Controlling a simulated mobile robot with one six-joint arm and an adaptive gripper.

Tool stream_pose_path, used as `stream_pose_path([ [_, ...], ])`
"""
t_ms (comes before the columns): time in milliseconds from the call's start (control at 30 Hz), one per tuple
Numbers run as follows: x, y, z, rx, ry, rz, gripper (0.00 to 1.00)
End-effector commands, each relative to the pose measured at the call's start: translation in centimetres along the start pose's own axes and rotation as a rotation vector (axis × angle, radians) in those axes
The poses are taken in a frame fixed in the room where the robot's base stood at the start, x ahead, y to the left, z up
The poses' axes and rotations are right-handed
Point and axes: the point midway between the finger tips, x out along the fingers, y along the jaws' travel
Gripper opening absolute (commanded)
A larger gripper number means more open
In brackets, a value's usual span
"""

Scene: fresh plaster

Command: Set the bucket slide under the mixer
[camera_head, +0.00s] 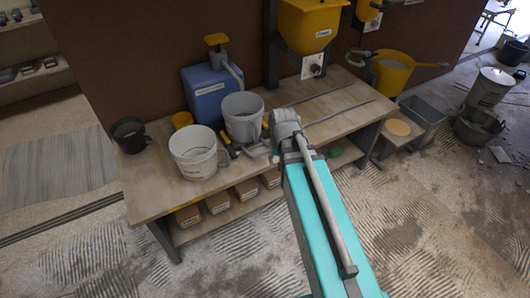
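The mixer is likely the yellow hopper (308,27) with a grey control box below it, held on dark posts above the back of the bench. Two thin parallel rails (338,112) run along the right part of the bench top below it. I cannot make out a separate bucket slide; my arm covers part of the bench near the rails' left ends. A grey bucket (242,119) and a white bucket (194,156) stand on the bench left of my arm. My teal arm reaches up from the bottom right. My gripper does not show clearly; it seems hidden behind the arm's end.
A blue jerrycan (211,95) with a pump, a black pot (130,135) and a small yellow cup (182,119) are on the bench's left. Hand tools (238,146) lie beside the buckets. A yellow tub (392,73) and grey bin (422,115) are at right.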

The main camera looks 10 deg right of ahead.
Motion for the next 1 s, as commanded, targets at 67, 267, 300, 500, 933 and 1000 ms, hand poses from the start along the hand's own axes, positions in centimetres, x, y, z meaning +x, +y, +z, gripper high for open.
stream_pose_path([
  [67, 1.3, -0.4, -2.6, 0.089, 0.012, -0.008, 0.6],
  [267, 3.7, -1.1, -9.2, 0.39, 0.049, -0.04, 0.6],
  [300, 4.2, -1.2, -10.6, 0.457, 0.055, -0.049, 0.6],
  [500, 6.5, -1.8, -17.1, 0.772, 0.081, -0.097, 0.6],
  [933, 8.0, -2.3, -22.6, 1.081, 0.093, -0.153, 0.6],
  [1000, 8.0, -2.3, -22.6, 1.084, 0.093, -0.154, 0.6],
])
